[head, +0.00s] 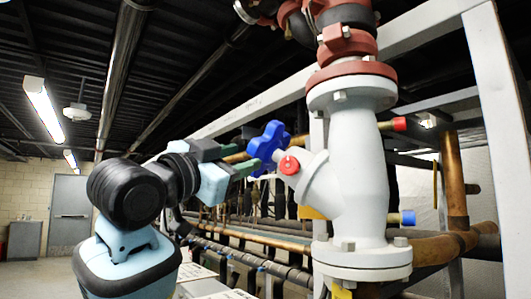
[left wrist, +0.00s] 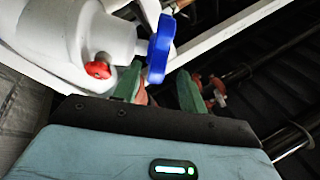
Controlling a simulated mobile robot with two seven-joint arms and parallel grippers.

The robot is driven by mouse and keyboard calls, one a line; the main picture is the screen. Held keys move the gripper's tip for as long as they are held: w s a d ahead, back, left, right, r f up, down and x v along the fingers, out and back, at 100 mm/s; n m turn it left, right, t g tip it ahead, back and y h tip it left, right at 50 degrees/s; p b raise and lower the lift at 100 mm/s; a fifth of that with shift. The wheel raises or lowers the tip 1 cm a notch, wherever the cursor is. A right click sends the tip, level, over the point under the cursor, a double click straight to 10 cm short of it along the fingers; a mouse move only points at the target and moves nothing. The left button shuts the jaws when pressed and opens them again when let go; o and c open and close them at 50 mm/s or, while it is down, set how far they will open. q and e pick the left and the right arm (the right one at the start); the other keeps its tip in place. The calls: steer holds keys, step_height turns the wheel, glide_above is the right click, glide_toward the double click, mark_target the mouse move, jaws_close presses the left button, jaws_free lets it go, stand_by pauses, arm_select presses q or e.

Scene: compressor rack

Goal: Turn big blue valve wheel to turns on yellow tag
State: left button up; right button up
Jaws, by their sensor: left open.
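The big blue valve wheel (head: 268,146) is lobed and sits on a side stem of the large white valve body (head: 358,170). In the left wrist view the blue wheel (left wrist: 160,48) shows edge-on. My left gripper (head: 246,160) is open just left of the wheel, its green fingers pointing at it. In the left wrist view the wheel's lower edge appears in line with the gap between the fingers (left wrist: 160,85); contact cannot be told. A yellow patch (head: 311,212), possibly the tag, is partly hidden behind the valve neck; no writing is readable. My right gripper is not in view.
A red round cap (head: 289,165) sits on the valve neck beside the wheel. Copper and dark pipes (head: 265,240) run behind and below. White frame beams (head: 500,100) stand at the right. A grey door (head: 70,205) is far left.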

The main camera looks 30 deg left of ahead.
mark_target(265, 159)
arm_select(q)
steer(key=shift+x, duration=3.95)
steer(key=shift+f, duration=0.1)
jaws_close()
steer(key=shift+s+d+r+n+g+y, duration=0.1)
steer(key=shift+r+n+g+y, duration=0.05)
steer(key=shift+n+g+y, duration=0.5)
steer(key=shift+d+r+n+g+y, duration=0.15)
steer(key=shift+n+g+y, duration=0.25)
steer(key=shift+y, duration=0.45)
steer(key=shift+n+g+y, duration=0.55)
steer(key=shift+g+y, duration=0.35)
steer(key=shift+g, duration=0.05)
jaws_free()
